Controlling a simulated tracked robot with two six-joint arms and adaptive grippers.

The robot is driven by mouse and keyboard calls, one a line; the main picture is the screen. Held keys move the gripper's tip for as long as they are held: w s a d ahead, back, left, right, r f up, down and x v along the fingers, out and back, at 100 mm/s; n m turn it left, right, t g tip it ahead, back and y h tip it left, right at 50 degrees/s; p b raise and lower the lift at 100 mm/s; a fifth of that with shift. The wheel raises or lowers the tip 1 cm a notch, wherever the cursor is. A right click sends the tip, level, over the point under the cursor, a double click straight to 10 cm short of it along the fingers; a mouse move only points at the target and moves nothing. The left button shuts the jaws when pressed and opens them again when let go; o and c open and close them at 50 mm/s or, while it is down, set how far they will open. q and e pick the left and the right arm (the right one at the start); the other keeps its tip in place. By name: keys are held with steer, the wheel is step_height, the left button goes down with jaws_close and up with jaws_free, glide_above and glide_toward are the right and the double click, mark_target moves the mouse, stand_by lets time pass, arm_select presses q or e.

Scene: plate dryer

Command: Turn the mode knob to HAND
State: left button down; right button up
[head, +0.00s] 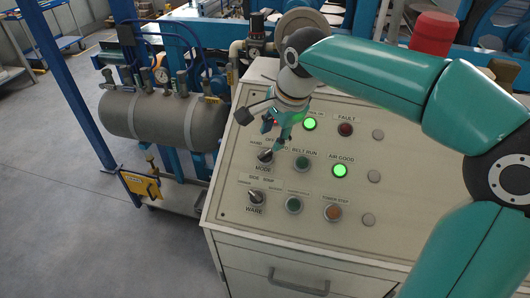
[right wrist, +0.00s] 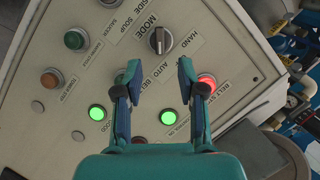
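The black mode knob (head: 265,155) sits on the sloped control panel (head: 318,198), above its MODE label. In the right wrist view the knob (right wrist: 160,40) shows whole, with the HAND label to its right and AUTO below it. Its pale line runs up and down in that picture, roughly in line with AUTO. My right gripper (right wrist: 160,76) is open and empty. Its fingertips are apart, and the knob lies beyond the gap, with no contact visible. In the head view my right gripper (head: 277,132) hangs just above the knob and partly covers its labels. My left gripper is not in view.
The WARE knob (head: 256,197) is below the mode knob. The belt-run button (head: 302,163), lit green air-good lamp (head: 340,170) and fault lamp (head: 345,129) stand to its right. A red lit lamp (right wrist: 207,82) is close to a fingertip. A grey tank (head: 160,117) stands left.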

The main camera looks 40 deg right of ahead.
mark_target(266, 153)
steer(key=x, duration=0.8)
steer(key=shift+f, duration=0.2)
steer(key=c, duration=0.7)
steer(key=shift+a, duration=0.1)
jaws_close()
